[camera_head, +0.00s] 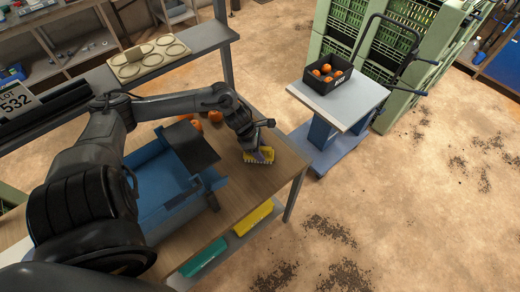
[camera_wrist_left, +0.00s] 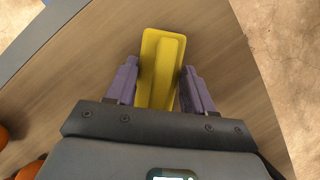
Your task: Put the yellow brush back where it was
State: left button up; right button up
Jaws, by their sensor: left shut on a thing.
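The yellow brush (camera_head: 259,156) is at the right end of the wooden table, its pale bristles low against the tabletop. In the left wrist view its yellow back (camera_wrist_left: 163,62) lies between two purple fingers. My left gripper (camera_head: 262,152) is shut on the brush, and the fingers (camera_wrist_left: 160,85) press on both its sides. Whether the bristles touch the table or hang just above it, I cannot tell. My right gripper is not in view.
A blue machine (camera_head: 160,180) stands on the wooden table (camera_head: 228,205), left of the brush. Oranges (camera_head: 214,116) lie behind it, close to my arm. A cart (camera_head: 340,100) holding a black crate (camera_head: 327,72) of oranges stands to the right. Yellow (camera_head: 253,217) and green (camera_head: 203,260) items sit on the lower shelf.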

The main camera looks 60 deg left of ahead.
pick_arm(q)
jog(key=o, duration=1)
jog(key=shift+s+a+r, duration=0.15)
jog(key=shift+s+r, duration=0.1)
jog(key=shift+r, duration=0.25)
jog(key=p+v, duration=0.5)
jog(key=v, duration=0.4)
jog(key=shift+w+r, duration=0.1)
jog(key=shift+p+v, duration=0.65)
jog(key=shift+v, duration=0.25)
